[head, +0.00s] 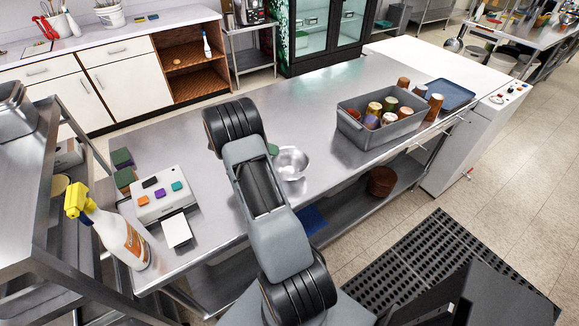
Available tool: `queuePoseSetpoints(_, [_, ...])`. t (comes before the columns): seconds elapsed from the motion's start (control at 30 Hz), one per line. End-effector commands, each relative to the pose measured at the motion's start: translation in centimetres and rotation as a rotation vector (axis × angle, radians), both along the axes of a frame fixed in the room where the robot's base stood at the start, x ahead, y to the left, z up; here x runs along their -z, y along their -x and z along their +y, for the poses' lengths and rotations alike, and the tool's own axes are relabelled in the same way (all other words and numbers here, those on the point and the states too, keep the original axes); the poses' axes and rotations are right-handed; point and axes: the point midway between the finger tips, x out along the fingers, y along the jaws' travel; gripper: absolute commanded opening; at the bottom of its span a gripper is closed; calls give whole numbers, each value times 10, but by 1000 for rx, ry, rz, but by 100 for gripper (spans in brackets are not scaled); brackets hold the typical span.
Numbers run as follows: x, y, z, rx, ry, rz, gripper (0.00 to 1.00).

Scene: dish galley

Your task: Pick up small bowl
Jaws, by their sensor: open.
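The small bowl (291,164) is a shiny metal bowl. It sits upright on the steel counter (310,108), just right of my arm in the head view. Its open top faces up and its inside looks empty. My arm rises from the bottom of the view and crosses in front of the counter left of the bowl. My gripper does not show in this view, so its place relative to the bowl cannot be seen.
A green item (273,149) lies beside the bowl, partly behind my arm. A grey bin of cups (374,138) and a blue tray (450,94) are at right. A printer-like device (163,202) and a spray bottle (122,240) are at left. Bare counter lies between bowl and bin.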

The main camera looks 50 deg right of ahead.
Motion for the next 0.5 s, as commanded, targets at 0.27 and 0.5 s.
queuePoseSetpoints(0.27, [18, 16, -24, 1, 0, 1, 51])
queuePoseSetpoints(0.5, [20, 17, -25, 0, 0, 0, 50])
